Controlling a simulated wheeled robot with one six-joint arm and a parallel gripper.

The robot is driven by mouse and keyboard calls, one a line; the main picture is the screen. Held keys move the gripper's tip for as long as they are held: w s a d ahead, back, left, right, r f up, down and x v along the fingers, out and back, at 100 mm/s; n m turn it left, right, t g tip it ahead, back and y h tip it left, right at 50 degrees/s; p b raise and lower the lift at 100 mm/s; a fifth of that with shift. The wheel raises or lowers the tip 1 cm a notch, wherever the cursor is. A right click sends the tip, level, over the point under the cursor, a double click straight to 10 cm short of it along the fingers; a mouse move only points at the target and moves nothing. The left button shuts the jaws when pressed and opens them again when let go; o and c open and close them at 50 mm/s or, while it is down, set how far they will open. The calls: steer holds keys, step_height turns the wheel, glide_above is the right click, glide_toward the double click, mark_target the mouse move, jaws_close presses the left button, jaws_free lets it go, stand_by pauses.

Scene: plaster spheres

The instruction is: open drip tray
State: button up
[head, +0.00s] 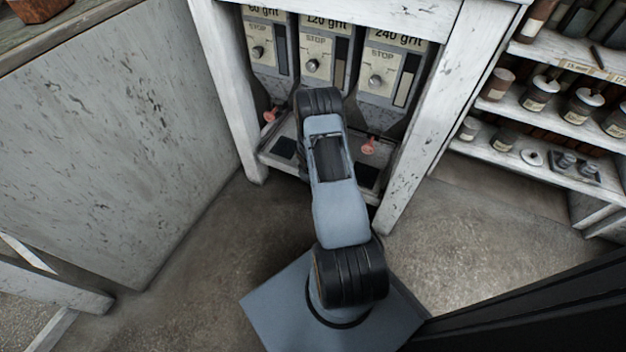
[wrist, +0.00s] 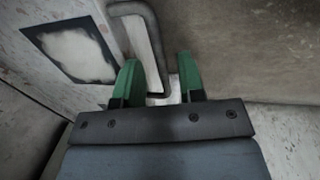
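The drip tray (head: 263,155) is the shallow pale tray at the bottom of the white dispenser cabinet, below the grit hoppers. My arm covers its middle in the head view. In the wrist view, the tray's worn pale surface (wrist: 57,78) shows at left, with a dark square pad (wrist: 45,44) bearing a white patch. A bent grey handle (wrist: 151,40) runs along its edge. My gripper (wrist: 160,78) has two green fingers set apart, with the handle's lower end between them. I see a gap beside the handle and cannot tell contact. The gripper is hidden in the head view.
Three hoppers (head: 316,62) with knobs stand above the tray, and red valves (head: 369,146) hang over it. White cabinet posts (head: 232,110) flank it. A grey panel (head: 100,140) stands left; shelves with jars (head: 538,95) stand right. Bare floor (head: 470,240) lies at right.

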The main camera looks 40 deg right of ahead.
steer(key=shift+f, duration=0.3)
jaws_close()
stand_by(0.5)
